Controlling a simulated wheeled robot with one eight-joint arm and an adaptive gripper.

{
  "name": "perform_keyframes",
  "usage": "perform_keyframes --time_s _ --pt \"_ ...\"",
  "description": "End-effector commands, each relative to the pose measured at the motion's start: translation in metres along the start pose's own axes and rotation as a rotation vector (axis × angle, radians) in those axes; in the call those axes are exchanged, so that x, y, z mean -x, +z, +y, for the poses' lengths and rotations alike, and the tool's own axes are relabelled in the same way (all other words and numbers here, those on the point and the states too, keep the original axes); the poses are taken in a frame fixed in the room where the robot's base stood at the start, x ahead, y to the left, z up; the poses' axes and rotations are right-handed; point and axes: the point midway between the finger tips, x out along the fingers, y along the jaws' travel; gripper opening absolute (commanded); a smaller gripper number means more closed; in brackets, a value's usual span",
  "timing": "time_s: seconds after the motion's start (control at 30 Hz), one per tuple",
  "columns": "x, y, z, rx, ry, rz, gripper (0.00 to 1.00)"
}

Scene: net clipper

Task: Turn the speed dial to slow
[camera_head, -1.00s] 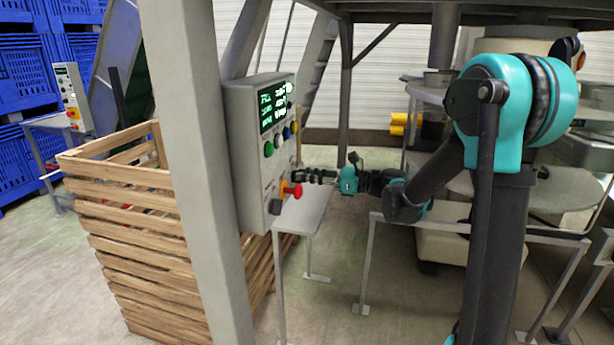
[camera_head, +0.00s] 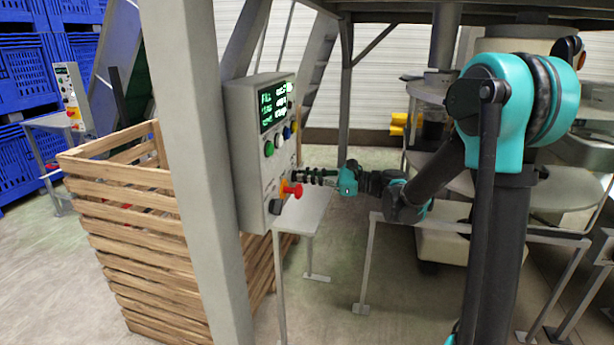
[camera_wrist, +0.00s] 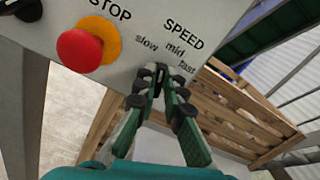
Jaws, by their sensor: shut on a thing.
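The grey control box (camera_head: 248,165) stands on the left post in the head view, its panel facing right. In the wrist view the panel (camera_wrist: 120,60) carries the SPEED label with slow, mid and fast printed in an arc. The speed dial (camera_wrist: 158,88) is a small dark knob below these words, mostly hidden between my fingertips. My gripper (camera_wrist: 162,80) is shut on it, and also shows at the panel in the head view (camera_head: 299,174). Which word the dial points to is not clear.
A red stop button (camera_wrist: 80,50) on a yellow ring sits left of the dial, close to my fingers. It also shows below my gripper in the head view (camera_head: 291,189). A slatted wooden crate (camera_head: 130,215) stands behind the post. A small table (camera_head: 305,215) is below the box.

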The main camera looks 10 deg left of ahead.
Motion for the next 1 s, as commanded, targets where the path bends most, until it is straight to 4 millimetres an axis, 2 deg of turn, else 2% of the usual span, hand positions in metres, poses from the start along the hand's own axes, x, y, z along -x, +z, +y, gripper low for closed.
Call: perform_keyframes --time_s 0.5,1.0 --pt "0.0003 -0.0009 0.0040 0.374 0.000 0.001 0.00" --pt "0.0003 -0.0014 0.0050 0.472 0.000 0.001 0.00"
